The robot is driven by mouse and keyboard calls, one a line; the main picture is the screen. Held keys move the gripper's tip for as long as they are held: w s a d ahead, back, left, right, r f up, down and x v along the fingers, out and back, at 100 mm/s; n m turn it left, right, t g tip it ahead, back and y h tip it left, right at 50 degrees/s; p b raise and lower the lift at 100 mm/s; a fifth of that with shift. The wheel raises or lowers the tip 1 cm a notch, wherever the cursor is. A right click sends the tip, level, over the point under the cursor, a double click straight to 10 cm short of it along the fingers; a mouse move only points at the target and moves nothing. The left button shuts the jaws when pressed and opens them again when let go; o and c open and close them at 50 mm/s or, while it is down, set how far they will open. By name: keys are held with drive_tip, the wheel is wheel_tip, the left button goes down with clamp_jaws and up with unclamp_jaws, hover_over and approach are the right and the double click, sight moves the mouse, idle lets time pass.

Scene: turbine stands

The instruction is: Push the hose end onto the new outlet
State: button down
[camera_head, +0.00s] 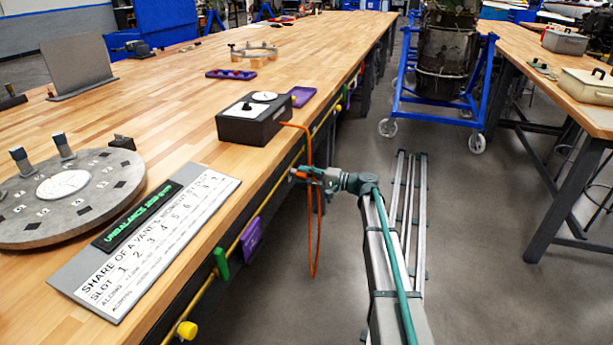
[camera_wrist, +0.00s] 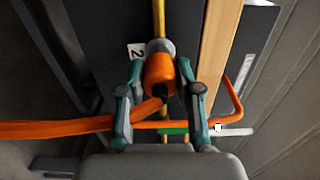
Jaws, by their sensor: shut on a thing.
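My gripper (camera_head: 305,175) is beside the front edge of the left bench, low by the yellow pipe. In the wrist view my gripper (camera_wrist: 160,76) is shut on the orange hose end (camera_wrist: 159,69), one finger on each side. Directly ahead of the hose end is a grey round outlet (camera_wrist: 160,46) on the yellow pipe, next to a label reading 2 (camera_wrist: 136,51). The hose end appears lined up with this outlet and close against it; I cannot tell how far on it sits. The orange hose (camera_head: 311,240) hangs in a loop from the black box.
The black box (camera_head: 253,120) with a dial stands near the bench edge. The yellow pipe (camera_head: 206,287) runs below that edge, with a green handle (camera_head: 221,263), a purple part (camera_head: 252,236) and a yellow knob (camera_head: 187,330).

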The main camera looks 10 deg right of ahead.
drive_tip(key=shift+w+a+r, duration=0.15)
drive_tip(key=shift+w+a, duration=0.15)
drive_tip(key=c, duration=1.2)
unclamp_jaws()
drive_tip(key=shift+a, duration=0.1)
drive_tip(key=o, duration=0.3)
drive_tip(key=shift+a, duration=0.3)
drive_tip(key=o, duration=0.3)
drive_tip(key=shift+d, duration=0.2)
drive_tip(key=shift+o, duration=0.2)
drive_tip(key=shift+s+d, duration=0.1)
drive_tip(key=v, duration=0.7)
drive_tip(key=shift+b, duration=0.45)
drive_tip(key=shift+d, duration=0.1)
